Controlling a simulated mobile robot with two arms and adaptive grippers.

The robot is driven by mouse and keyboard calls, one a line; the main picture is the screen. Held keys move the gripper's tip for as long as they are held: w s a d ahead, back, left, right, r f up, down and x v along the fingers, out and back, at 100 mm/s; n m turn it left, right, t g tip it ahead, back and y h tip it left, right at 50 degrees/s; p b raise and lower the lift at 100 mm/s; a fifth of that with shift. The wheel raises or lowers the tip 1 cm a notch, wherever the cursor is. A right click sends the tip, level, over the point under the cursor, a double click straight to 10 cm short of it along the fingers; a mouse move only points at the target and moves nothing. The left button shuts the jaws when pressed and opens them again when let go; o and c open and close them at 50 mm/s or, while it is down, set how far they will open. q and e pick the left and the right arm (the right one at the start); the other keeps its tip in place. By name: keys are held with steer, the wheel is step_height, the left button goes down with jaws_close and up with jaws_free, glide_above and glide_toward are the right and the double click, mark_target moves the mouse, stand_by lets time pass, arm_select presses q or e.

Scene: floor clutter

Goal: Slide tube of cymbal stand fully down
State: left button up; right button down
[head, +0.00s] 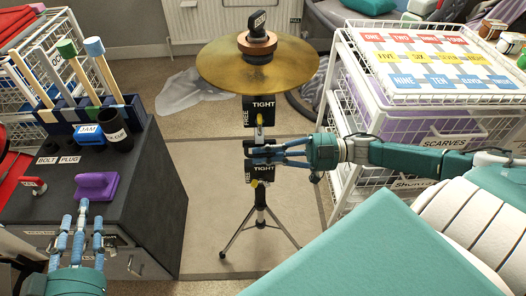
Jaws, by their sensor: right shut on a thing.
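The cymbal stand stands upright on the floor mat on its tripod (259,217). A gold cymbal (225,68) sits at its top under a brown disc and a black labelled cap (258,20). An upper black clamp (264,104) and a lower one (259,169) are marked TIGHT, with FREE on their sides. Each has a yellow lever. My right gripper (262,152) comes in from the right and is shut on the stand's tube between the two clamps. Its fingers hide part of the tube. My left gripper (82,226) is open and empty, before the dark cabinet at left.
The dark cabinet (160,190) carries a purple handle (96,187), a blue jam block (90,134), a black cup and a rack of mallets. A white wire trolley (350,125) with labelled drawers stands at right. Bare mat (205,200) lies around the tripod.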

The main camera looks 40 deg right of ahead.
steer(key=shift+s+f, duration=0.2)
steer(key=shift+f, duration=0.3)
arm_select(q)
steer(key=shift+w+d+r+t, duration=0.1)
steer(key=shift+r+t, duration=0.2)
steer(key=shift+r, duration=0.25)
steer(key=shift+w+d+r+t, duration=0.1)
steer(key=shift+r+t, duration=0.2)
steer(key=shift+r, duration=0.2)
arm_select(e)
steer(key=c, duration=1.8)
jaws_free()
steer(key=shift+c, duration=0.2)
steer(key=shift+r, duration=0.1)
steer(key=shift+d, duration=0.1)
steer(key=v, duration=0.7)
steer(key=shift+s+d, duration=0.2)
steer(key=shift+d, duration=0.15)
